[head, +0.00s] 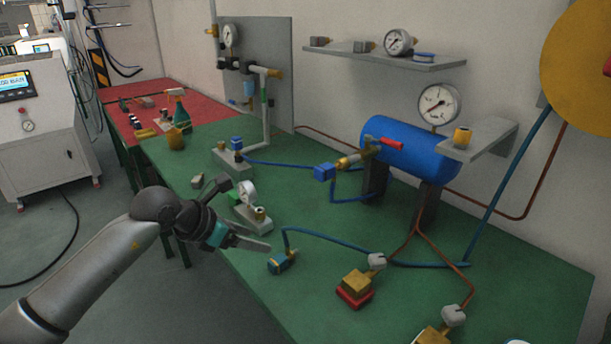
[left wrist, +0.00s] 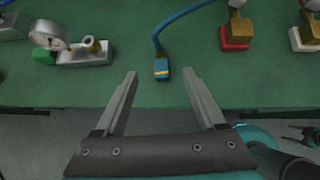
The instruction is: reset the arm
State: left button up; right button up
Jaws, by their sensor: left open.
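My left gripper (head: 250,241) reaches in from the left, over the front edge of the green table. A gauge on a grey block (head: 252,205) stands behind the gripper and shows at the upper left of the wrist view (left wrist: 70,45).
The green table (head: 420,290) carries a blue tank (head: 408,150) with a gauge, and brass valve blocks, one on a red base (head: 355,288). Blue hoses and copper pipes run across it. A shelf (head: 385,57) hangs behind. A red table section (head: 150,105) lies farther left.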

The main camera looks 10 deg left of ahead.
pick_arm(q)
jog(key=s+d+r+n+t+h, duration=0.3)
jog(key=d+r+n+t+h, duration=0.55)
jog(key=d+r, duration=0.35)
jog(key=s+a+f+n+t+y, duration=0.1)
jog(key=a+f+n+t+y, duration=0.1)
jog(key=a+n+y, duration=0.65)
jog(key=s+a+f+n+t+y, duration=0.15)
jog(key=n+y, duration=0.45)
jog(key=n, duration=0.7)
jog(key=s+a+f+n+g+y, duration=0.3)
jog(key=s+f+n+g, duration=0.35)
jog(key=f, duration=0.35)
jog(key=s+d+f+n+g+h, duration=0.2)
jog(key=s+d+f+g, duration=0.3)
jog(key=s, duration=0.4)
jog(key=s+d+f+n+g+h, duration=0.2)
jog(key=s+f+g, duration=0.3)
jog(key=s+f, duration=0.25)
notch_tip(320, 180, down, 21)
jog(key=s, duration=0.2)
jog(key=s+a+f+g, duration=0.2)
jog(key=s+a+f, duration=0.1)
jog(key=s+f, duration=1.1)
jog(key=shift+s, duration=0.9)
